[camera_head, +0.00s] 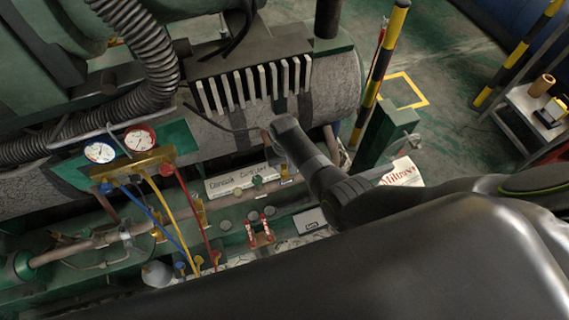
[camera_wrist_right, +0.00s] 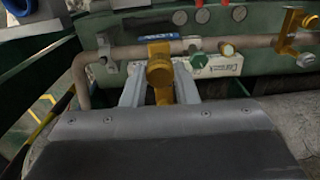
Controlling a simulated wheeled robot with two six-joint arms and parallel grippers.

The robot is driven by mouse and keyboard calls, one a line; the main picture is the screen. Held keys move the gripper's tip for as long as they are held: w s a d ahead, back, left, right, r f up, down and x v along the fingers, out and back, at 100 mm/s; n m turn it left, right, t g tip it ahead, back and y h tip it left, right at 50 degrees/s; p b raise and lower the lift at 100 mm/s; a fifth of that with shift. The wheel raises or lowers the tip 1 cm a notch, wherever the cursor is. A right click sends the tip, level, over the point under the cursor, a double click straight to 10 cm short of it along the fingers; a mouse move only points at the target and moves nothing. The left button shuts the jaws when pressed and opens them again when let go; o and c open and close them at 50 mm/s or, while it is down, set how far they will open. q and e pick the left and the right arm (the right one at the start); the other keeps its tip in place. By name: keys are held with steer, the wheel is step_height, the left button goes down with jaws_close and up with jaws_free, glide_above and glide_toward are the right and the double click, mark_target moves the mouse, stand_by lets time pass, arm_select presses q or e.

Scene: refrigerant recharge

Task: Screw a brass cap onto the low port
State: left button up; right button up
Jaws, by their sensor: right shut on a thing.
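In the right wrist view my right gripper (camera_wrist_right: 160,78) has its two grey fingers closed around a round brass cap (camera_wrist_right: 159,73). I cannot tell whether the cap is threaded on or only held against the fitting. In the head view my right gripper (camera_head: 280,160) reaches down at the pipe's right end, and its jaws and the cap are largely hidden. My left gripper is not in view.
A gauge manifold (camera_head: 131,165) with blue, yellow and red hoses hangs to the left. A green cap (camera_head: 257,181) stands by the white nameplate (camera_head: 222,187). A striped post (camera_head: 380,65) rises behind my arm.

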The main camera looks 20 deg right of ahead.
steer(key=shift+m+p, duration=0.3)
steer(key=shift+m, duration=1.5)
steer(key=shift+m, duration=0.7)
steer(key=shift+f+m, duration=0.1)
steer(key=shift+m, duration=1)
steer(key=shift+s, duration=0.1)
